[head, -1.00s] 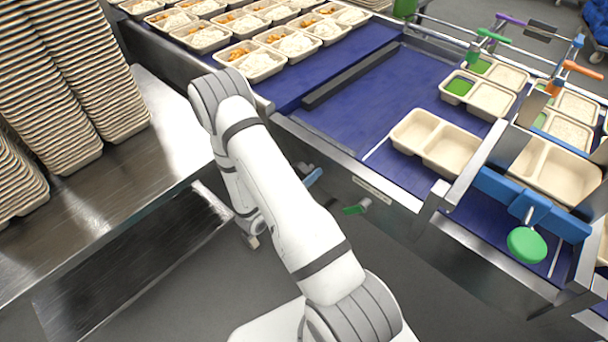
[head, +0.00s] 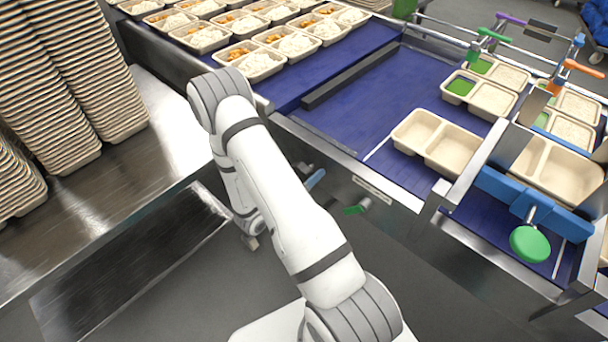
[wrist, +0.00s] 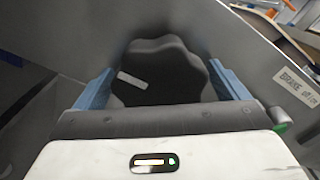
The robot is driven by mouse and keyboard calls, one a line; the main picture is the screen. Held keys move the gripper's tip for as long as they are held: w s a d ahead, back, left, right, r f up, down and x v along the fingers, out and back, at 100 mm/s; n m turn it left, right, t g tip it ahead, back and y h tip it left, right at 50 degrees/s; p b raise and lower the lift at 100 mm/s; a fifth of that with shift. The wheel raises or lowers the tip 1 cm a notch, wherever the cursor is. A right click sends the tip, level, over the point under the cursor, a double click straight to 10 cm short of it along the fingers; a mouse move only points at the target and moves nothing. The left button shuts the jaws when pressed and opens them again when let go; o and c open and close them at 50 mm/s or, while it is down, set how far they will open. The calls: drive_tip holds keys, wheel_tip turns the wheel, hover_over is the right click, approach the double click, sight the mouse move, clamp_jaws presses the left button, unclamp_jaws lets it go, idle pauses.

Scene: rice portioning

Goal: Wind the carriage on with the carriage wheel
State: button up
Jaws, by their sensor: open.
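The carriage wheel (wrist: 165,72) is a dark, lobed hand wheel on a grey metal panel in the wrist view. It has a small pale mark on its face. My gripper (wrist: 160,78) is open, with one blue finger on each side of the wheel. Whether the fingers touch its rim I cannot tell. In the head view my arm hides most of the wheel area, and a blue finger (head: 315,179) shows beside the conveyor's side panel. Which part of the machine is the carriage is not clear.
A brake label (wrist: 297,88) is right of the wheel. A green lever (head: 355,209) sticks out close by my gripper. The blue belt (head: 370,105) carries trays, with an empty tray (head: 437,143) near a green knob (head: 530,245). A steel table (head: 165,140) with tray stacks stands left.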

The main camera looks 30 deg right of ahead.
drive_tip(key=b+v, duration=0.1)
drive_tip(key=v, duration=0.6)
drive_tip(key=shift+a, duration=0.4)
drive_tip(key=shift+s, duration=0.15)
